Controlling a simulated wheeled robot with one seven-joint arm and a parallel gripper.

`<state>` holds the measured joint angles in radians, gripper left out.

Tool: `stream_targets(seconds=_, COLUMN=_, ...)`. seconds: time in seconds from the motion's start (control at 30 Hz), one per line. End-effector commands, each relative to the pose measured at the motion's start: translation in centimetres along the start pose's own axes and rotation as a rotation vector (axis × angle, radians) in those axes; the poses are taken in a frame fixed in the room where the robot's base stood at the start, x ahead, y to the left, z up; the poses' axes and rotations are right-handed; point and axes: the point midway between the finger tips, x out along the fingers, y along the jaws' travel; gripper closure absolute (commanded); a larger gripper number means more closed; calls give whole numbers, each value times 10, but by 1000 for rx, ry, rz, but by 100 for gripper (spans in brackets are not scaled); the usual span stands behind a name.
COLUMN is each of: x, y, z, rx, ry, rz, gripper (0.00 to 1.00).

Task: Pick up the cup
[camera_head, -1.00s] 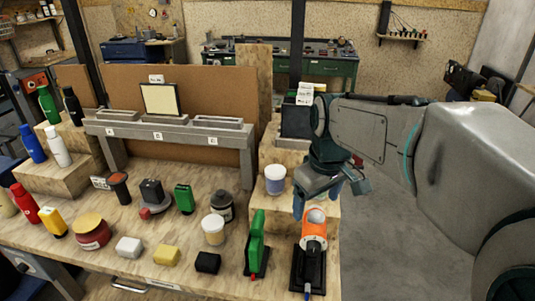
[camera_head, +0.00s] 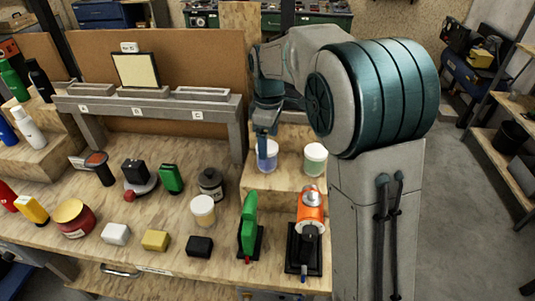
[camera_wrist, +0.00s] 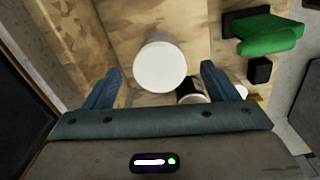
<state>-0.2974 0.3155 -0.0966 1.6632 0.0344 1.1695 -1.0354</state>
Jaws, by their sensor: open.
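A white cup with a blue band (camera_head: 267,156) stands upright on the raised wooden step, right of the bench's middle. In the wrist view, my gripper's two blue fingers (camera_wrist: 162,76) are apart. A round white cup top (camera_wrist: 160,66) lies between them, slightly ahead, with gaps on both sides. I cannot tell how far the fingertips are above the rim.
An orange tool (camera_head: 310,212) on a black stand and a green upright item (camera_head: 249,228) stand in front of the step. A white-lidded jar (camera_head: 203,211) and dark canister (camera_head: 211,184) stand to the left. A grey shelf (camera_head: 150,104) is behind.

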Motion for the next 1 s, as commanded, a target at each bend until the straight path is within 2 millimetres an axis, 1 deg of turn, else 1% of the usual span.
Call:
stream_targets(seconds=0.03, x=6, y=0, z=0, rx=1, ry=0, rz=0, gripper=20)
stream_targets(seconds=0.27, x=22, y=1, z=1, rx=4, ry=0, rz=-1, gripper=20)
stream_targets(seconds=0.5, x=57, y=1, z=0, rx=6, ry=-1, rz=-1, gripper=20)
stream_targets(seconds=0.63, x=65, y=1, z=0, rx=7, ry=1, rz=1, gripper=20)
stream_targets(seconds=0.83, x=66, y=1, z=0, rx=7, ry=1, rz=2, gripper=20)
stream_targets(seconds=0.87, x=66, y=1, z=0, rx=7, ry=1, rz=2, gripper=28)
stream_targets(seconds=0.9, x=66, y=1, z=0, rx=7, ry=1, rz=2, gripper=39)
stream_targets(seconds=0.97, x=66, y=1, z=0, rx=7, ry=1, rz=2, gripper=56)
stream_targets(seconds=1.0, x=66, y=1, z=0, rx=7, ry=1, rz=2, gripper=67)
